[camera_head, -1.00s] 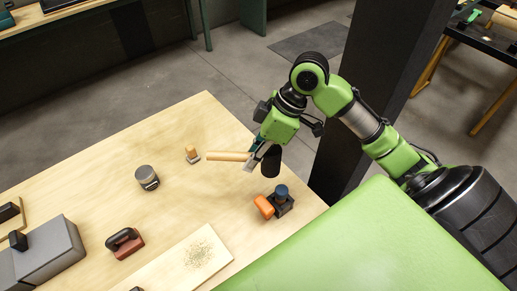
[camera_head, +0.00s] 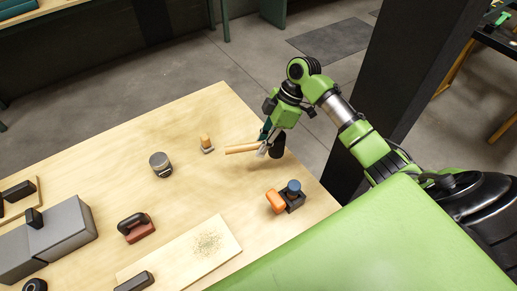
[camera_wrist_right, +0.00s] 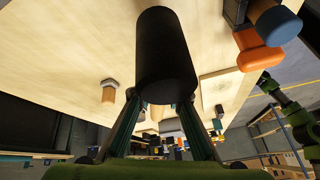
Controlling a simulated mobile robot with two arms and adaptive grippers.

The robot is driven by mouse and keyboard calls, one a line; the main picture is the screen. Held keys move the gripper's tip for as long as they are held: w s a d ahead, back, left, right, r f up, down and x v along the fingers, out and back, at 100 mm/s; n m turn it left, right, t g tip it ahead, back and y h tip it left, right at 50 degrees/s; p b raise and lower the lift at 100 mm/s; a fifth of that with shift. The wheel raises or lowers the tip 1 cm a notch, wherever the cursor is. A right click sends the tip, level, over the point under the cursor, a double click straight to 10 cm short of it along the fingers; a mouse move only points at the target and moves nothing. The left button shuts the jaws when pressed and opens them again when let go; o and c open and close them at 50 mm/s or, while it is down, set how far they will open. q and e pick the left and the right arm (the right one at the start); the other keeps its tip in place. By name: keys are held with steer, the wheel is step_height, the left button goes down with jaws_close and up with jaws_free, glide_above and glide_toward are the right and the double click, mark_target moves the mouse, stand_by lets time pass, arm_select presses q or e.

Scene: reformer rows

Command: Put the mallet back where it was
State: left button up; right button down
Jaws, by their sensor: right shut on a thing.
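The mallet has a pale wooden handle (camera_head: 242,148) and a black cylindrical head (camera_head: 277,147). My right gripper (camera_head: 265,147) is shut on it near the head, over the far right part of the wooden table. The handle points left. In the right wrist view the black head (camera_wrist_right: 167,55) fills the upper middle, in front of the fingers (camera_wrist_right: 152,125), and hides part of the grip. The mallet seems held a little above the tabletop; the exact gap is hard to tell.
A small wooden-topped tool (camera_head: 206,142) stands left of the handle. A grey round tool (camera_head: 160,163) is farther left. An orange and blue tool (camera_head: 286,197) sits nearer, below the mallet. A pale board (camera_head: 190,250) and a dark pillar (camera_head: 405,80) bound the area. Bare tabletop lies between.

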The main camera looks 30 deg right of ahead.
steer(key=w+f, duration=0.3)
steer(key=shift+w+d+f, duration=0.1)
steer(key=shift+d+f, duration=0.15)
steer(key=shift+f, duration=0.05)
step_height(320, 180, down, 3)
steer(key=shift+r+p, duration=0.1)
steer(key=shift+p, duration=0.5)
steer(key=shift+f, duration=0.2)
steer(key=shift+f, duration=0.1)
steer(key=c, duration=1.9)
jaws_free()
steer(key=b+v, duration=0.1)
steer(key=v, duration=1.1)
steer(key=shift+b, duration=0.35)
